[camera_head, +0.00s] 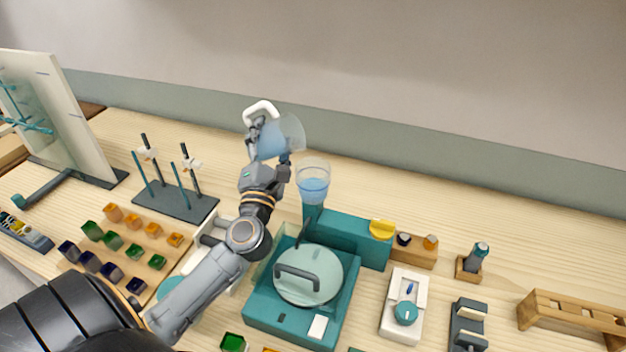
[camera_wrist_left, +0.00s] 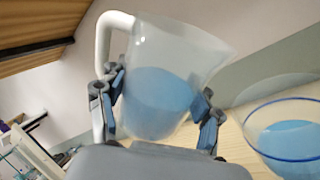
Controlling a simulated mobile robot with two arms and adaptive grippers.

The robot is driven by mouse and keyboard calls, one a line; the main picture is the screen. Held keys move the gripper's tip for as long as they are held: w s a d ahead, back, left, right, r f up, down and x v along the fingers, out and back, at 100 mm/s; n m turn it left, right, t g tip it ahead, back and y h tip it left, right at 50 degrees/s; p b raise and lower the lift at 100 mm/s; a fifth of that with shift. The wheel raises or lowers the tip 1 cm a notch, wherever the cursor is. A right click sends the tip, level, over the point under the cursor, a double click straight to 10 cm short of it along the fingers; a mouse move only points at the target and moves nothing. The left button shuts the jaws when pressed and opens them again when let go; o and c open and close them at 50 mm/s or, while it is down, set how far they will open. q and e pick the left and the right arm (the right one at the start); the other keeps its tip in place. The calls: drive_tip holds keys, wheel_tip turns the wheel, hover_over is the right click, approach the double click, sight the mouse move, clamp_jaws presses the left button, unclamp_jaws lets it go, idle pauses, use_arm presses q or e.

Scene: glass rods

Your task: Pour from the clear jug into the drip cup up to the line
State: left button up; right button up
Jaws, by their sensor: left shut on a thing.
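The clear jug (camera_head: 282,135) has a white handle and blue liquid inside. My left gripper (camera_head: 270,158) is shut on it, and holds it raised. In the left wrist view the jug (camera_wrist_left: 170,75) sits between both fingers of the gripper (camera_wrist_left: 158,110), tilted a little, its spout to the right. The drip cup (camera_head: 313,178) is clear with blue liquid in it, just right of and below the jug, on a teal stand. The cup also shows in the left wrist view (camera_wrist_left: 290,135), apart from the jug. I see no stream between them. The cup's line cannot be made out. My right gripper is not in view.
A teal box with a round lidded top (camera_head: 308,275) stands in front of the cup. A rack with rods (camera_head: 175,200) and a wooden board of coloured blocks (camera_head: 130,235) are to the left. A wooden rack (camera_head: 570,318) is far right. The table behind the cup is clear.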

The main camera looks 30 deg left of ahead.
use_arm(q)
drive_tip(key=shift+r, duration=0.1)
drive_tip(key=shift+r+m+p, duration=0.15)
drive_tip(key=shift+m+p, duration=0.15)
drive_tip(key=shift+p, duration=0.1)
idle(0.7)
drive_tip(key=shift+r+m+t+h, duration=0.15)
drive_tip(key=shift+m+t+h, duration=0.15)
drive_tip(key=shift+p, duration=0.3)
idle(0.5)
drive_tip(key=shift+d+r+m+p, duration=0.1)
drive_tip(key=shift+r+m+p, duration=0.1)
drive_tip(key=shift+m+p, duration=0.15)
